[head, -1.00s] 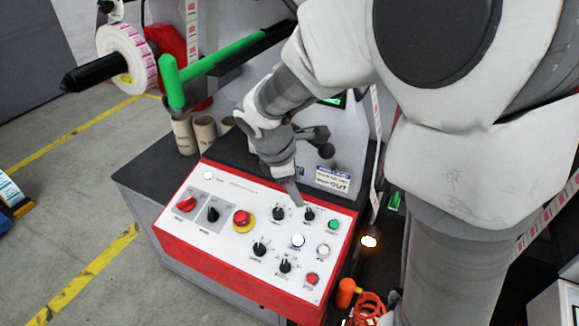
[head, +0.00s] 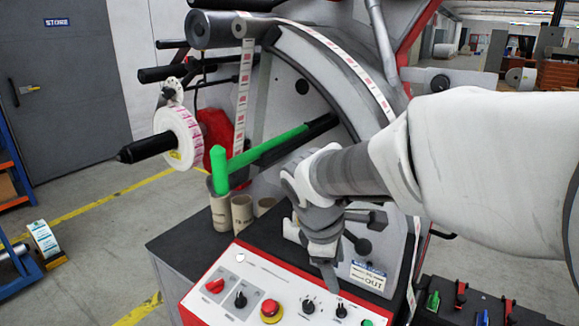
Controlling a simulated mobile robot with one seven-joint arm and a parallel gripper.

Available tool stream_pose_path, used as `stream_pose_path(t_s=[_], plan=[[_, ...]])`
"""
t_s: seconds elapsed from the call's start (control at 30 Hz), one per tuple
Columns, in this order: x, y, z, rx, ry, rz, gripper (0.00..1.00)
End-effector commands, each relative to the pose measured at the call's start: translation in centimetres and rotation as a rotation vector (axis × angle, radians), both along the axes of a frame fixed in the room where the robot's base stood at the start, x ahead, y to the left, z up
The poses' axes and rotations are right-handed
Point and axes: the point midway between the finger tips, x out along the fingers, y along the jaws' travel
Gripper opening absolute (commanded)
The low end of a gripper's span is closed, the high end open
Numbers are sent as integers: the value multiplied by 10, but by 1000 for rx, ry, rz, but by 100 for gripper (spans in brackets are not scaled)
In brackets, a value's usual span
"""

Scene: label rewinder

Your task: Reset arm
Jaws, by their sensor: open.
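My arm comes in from the right in the head view, and my gripper (head: 331,280) hangs fingers down over the back edge of the red and white control panel (head: 255,285). The gripper is open and I see nothing held in it. Its fingertips are small in the view, so I cannot tell how far they are above the panel. The panel shows a red knob (head: 214,286), a black knob (head: 240,300), a red emergency button (head: 270,311) and more black knobs. The panel's lower part is cut off by the frame.
A green-ended bar (head: 245,160) juts out left of my gripper, above several cardboard cores (head: 242,213). A label roll (head: 179,136) sits on a black spindle further left. The machine's grey plate (head: 300,105) stands behind my gripper. The floor at left is partly clear.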

Motion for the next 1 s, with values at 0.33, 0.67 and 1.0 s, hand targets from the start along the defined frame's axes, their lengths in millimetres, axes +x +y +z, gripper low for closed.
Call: stream_pose_path(t_s=[0.33,0.67,1.0], plan=[[-82,-34,44,311,-242,-604,68],[-136,-40,53,607,-371,-1031,68],[-144,-39,52,665,-385,-1106,68]])
